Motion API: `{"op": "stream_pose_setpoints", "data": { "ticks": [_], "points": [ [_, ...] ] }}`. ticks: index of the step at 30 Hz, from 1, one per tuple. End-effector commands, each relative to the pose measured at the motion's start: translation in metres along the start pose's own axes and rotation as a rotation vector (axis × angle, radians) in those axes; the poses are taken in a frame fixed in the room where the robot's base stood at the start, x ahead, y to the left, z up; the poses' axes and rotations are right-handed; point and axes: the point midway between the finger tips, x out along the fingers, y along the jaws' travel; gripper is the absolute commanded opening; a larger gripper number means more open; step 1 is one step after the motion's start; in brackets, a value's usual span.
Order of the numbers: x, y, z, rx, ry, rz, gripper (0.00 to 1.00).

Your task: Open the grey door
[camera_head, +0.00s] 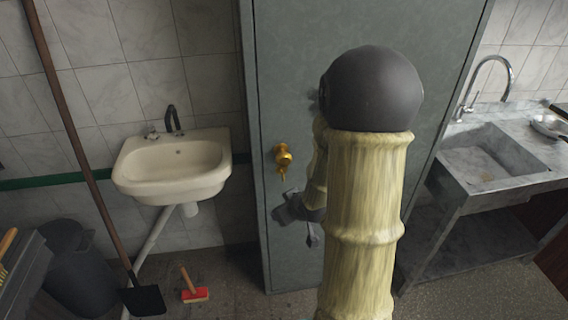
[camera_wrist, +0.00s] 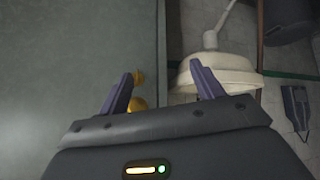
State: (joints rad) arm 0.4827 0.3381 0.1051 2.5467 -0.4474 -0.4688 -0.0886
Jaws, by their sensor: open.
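The grey door (camera_head: 290,90) is a tall flat panel standing shut in the middle of the head view; it fills the left of the wrist view (camera_wrist: 60,70). A round brass knob (camera_head: 283,156) sits near its left edge, with a small brass piece below it. In the wrist view the brass knob (camera_wrist: 138,104) is partly hidden behind my left finger. My gripper (camera_head: 292,212) is in front of the door, below the knob, partly hidden by my arm. In the wrist view my gripper (camera_wrist: 160,85) is open with nothing between its fingers.
A cream sink (camera_head: 172,170) hangs on the wall left of the door. A long-handled shovel (camera_head: 143,300), a dark bin (camera_head: 82,270) and a red brush (camera_head: 195,294) are at lower left. A stone counter with a basin (camera_head: 490,165) stands right. Floor left of the door's base is narrow.

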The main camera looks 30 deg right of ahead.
Motion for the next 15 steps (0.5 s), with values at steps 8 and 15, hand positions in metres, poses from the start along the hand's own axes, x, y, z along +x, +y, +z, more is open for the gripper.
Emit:
{"op": "stream_pose_setpoints", "data": {
  "ticks": [8, 15],
  "points": [
    [0.025, 0.042, 0.006, 0.011, 0.35, -0.047, 0.66],
    [0.005, 0.073, 0.01, 0.092, 0.704, -0.063, 0.66]
  ]
}}
